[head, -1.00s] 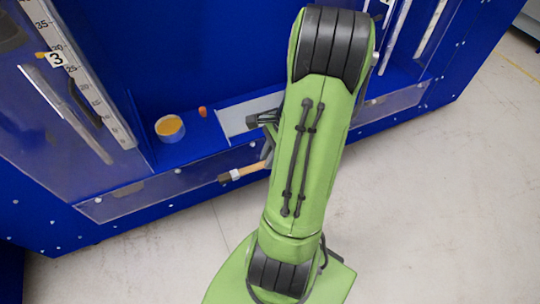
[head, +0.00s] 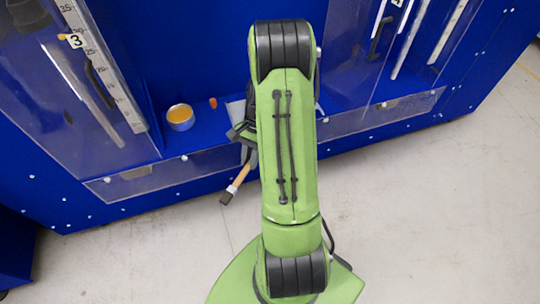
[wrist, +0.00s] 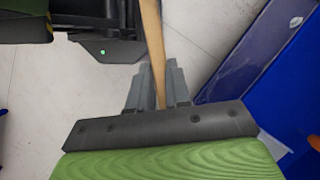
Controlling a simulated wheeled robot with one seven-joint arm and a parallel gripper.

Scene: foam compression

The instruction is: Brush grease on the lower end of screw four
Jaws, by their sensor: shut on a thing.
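My gripper (head: 243,134) is shut on the wooden handle of a brush (head: 240,180), partly hidden behind my green arm in the head view. The brush slants down to the left in front of the blue frame, its dark bristle end lowest. In the wrist view, the grey fingers of my gripper (wrist: 157,88) close around the handle (wrist: 152,35); the bristles are not visible there. A cup of orange-yellow grease (head: 180,117) stands on the blue ledge, apart from the brush. A label (head: 397,3) at the top right is too small to read, so I cannot identify screw four.
Label 3 (head: 75,41) is beside a ruler (head: 107,75) at left. Clear panels (head: 60,90) with dark handles cover the bays. A small orange object (head: 213,103) is on the ledge. Pale rods (head: 447,35) stand at right. The floor (head: 420,200) in front is clear.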

